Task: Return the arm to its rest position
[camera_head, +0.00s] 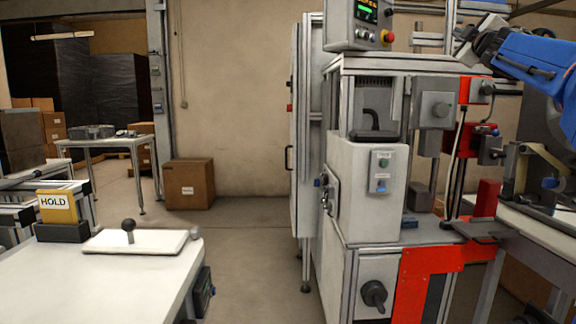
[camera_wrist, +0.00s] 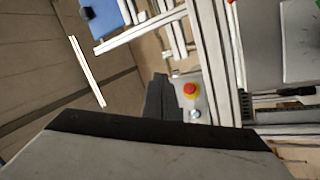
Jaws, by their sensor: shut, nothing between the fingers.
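My arm, blue with a grey wrist, reaches in from the upper right of the head view, high beside the machine's top. My gripper (camera_wrist: 160,82) shows in the wrist view as dark fingers close together, shut with nothing held. In the head view the gripper's fingers cannot be made out clearly against the machine frame. A grey body with a black edge fills the bottom of the wrist view.
A white table (camera_head: 110,290) with a yellow HOLD sign (camera_head: 58,207) stands left. The floor between is clear.

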